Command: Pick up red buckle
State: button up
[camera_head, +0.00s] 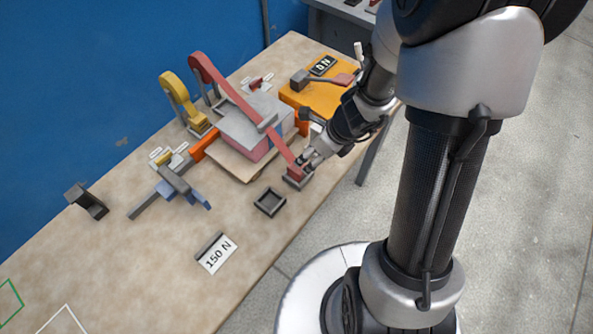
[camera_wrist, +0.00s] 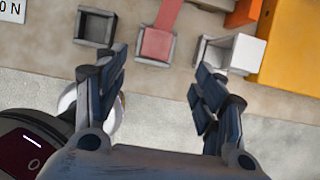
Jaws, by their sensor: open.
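The red buckle (camera_head: 296,173) is at the near end of a long red strap (camera_head: 232,92) that slopes down across the grey-topped block to the table's front edge. In the wrist view the buckle (camera_wrist: 157,43) is a flat red piece in a small grey holder, between and beyond my fingertips. I cannot tell whether a finger touches the buckle.
An empty dark square tray (camera_head: 270,202) lies left of the buckle; a grey open holder (camera_wrist: 228,52) stands close on its right. An orange block (camera_head: 318,95) is behind my wrist. A 150 N sign (camera_head: 216,254) and blue-grey clamp (camera_head: 172,187) are farther left. The front-left table is mostly clear.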

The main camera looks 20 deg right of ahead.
aim_at(298, 172)
jog(key=b+x, duration=0.3)
jog(key=x, duration=0.3)
jog(key=shift+a+f, duration=0.1)
jog(key=shift+a, duration=0.05)
jog(key=b+x, duration=0.1)
jog(key=x, duration=0.1)
jog(key=b+x, duration=0.2)
jog(key=x, duration=0.1)
jog(key=shift+w+a+f+b, duration=0.1)
jog(key=shift+a+f+b, duration=0.1)
jog(key=shift+a+b, duration=0.15)
jog(key=shift+r, duration=0.1)
jog(key=shift+c, duration=0.4)
jog(key=c, duration=1.1)
